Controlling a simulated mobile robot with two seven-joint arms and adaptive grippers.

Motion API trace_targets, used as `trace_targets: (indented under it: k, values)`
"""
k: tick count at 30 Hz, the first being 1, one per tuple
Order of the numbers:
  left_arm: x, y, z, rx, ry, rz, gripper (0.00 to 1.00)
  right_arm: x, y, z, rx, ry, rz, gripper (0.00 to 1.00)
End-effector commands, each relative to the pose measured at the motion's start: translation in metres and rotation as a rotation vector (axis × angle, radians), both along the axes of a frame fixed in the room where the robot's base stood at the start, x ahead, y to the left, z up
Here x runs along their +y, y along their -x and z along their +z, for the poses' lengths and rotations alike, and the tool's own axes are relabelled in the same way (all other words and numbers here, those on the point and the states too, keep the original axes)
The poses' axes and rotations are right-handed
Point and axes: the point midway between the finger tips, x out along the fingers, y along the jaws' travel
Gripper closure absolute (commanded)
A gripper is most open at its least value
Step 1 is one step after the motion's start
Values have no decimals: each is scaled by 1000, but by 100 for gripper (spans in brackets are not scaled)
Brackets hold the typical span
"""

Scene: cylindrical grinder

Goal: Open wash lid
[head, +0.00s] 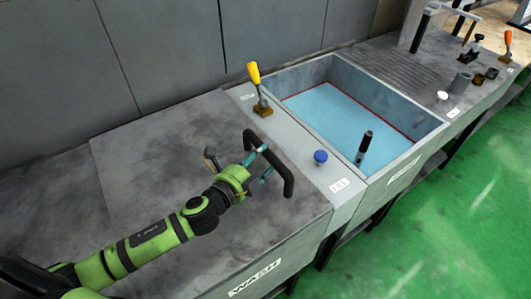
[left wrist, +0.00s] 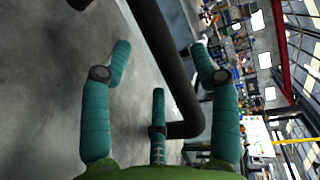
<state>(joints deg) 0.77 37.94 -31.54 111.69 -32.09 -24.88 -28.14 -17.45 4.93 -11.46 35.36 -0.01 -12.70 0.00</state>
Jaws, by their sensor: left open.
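The wash lid (head: 150,165) is a flat grey worn panel on the bench at the left, lying closed, with a WASH label (head: 255,279) on the front below it. Its black bar handle (head: 288,180) stands near the lid's right edge. My left gripper (head: 264,161) is at the handle, its teal fingers open. In the left wrist view the black handle (left wrist: 172,75) runs between the spread fingers of the gripper (left wrist: 160,55). Whether any finger touches the bar I cannot tell. My right gripper is in neither view.
Right of the lid stand a yellow-handled lever (head: 256,85) and a blue knob (head: 320,157). Beyond is an open basin (head: 400,155) with a blue bottom and a dark upright peg (head: 364,146). A grey wall (head: 170,45) rises behind. Green floor (head: 440,240) is clear at right.

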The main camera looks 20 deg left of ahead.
Motion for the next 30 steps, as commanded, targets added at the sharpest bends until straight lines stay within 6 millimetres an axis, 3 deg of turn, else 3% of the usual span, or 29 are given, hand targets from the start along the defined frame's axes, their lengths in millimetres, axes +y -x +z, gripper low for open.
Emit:
trace_targets:
  k: [5,17,18,22,23,30]
  values:
    - [-6,-22,-3,0,1,0,39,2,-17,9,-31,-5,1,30]
    - [-9,-32,-7,1,0,-2,39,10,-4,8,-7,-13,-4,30]
    - [-9,-32,-7,1,0,-2,43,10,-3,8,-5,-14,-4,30]
    - [-9,-32,-7,1,-1,-1,95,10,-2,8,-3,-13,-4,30]
    - [-9,-32,-7,1,-1,-1,100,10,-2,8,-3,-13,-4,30]
    - [-7,-33,-7,0,-4,-1,100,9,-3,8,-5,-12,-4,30]
